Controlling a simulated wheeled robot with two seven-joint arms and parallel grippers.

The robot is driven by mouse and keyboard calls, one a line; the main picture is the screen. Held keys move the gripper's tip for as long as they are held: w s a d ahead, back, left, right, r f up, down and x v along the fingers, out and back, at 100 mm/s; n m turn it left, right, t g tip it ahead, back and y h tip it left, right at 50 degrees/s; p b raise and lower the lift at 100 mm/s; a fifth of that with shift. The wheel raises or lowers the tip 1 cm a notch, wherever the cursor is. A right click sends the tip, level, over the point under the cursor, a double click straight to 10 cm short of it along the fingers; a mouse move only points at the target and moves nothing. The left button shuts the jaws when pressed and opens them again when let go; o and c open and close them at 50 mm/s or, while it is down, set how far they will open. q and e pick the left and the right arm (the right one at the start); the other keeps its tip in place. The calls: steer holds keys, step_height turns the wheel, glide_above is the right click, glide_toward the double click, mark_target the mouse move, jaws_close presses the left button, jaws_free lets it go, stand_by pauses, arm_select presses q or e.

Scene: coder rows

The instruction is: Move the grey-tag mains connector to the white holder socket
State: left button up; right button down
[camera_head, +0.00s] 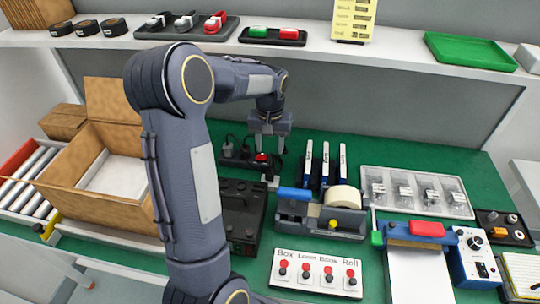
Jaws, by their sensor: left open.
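My left gripper (268,150) is open and points down over the back of the green bench. Below and beside it is a dark holder strip (236,160) with black plug-like connectors on its left part. A red piece (261,157) shows between or just behind the fingers. A small white piece (273,183) stands just below them. The tags are too small to read, so I cannot tell which connector is grey-tagged or which socket is white. My left arm hides part of the bench. My right gripper is not in view.
A black case (241,212) lies in front of the strip. Upright blue-and-white binders (325,165) and a tape dispenser (335,218) stand to the right. An open cardboard box (115,205) is at left. A labelled button panel (316,274) is in front.

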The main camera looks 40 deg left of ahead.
arm_select(q)
steer(key=s+d+r+m+t+h, duration=0.2)
steer(key=s+d+r+t, duration=0.1)
steer(key=s+d+r, duration=0.8)
steer(key=s+d+f+m+t+h, duration=0.1)
steer(key=s+d, duration=0.2)
steer(key=s, duration=0.2)
steer(key=s+d+f+m+t, duration=0.1)
steer(key=s+d+f, duration=0.1)
steer(key=s+d, duration=0.2)
steer(key=shift+s+f+t+h, duration=0.3)
steer(key=shift+s+h, duration=0.1)
steer(key=shift+s, duration=0.85)
steer(key=shift+r, duration=0.1)
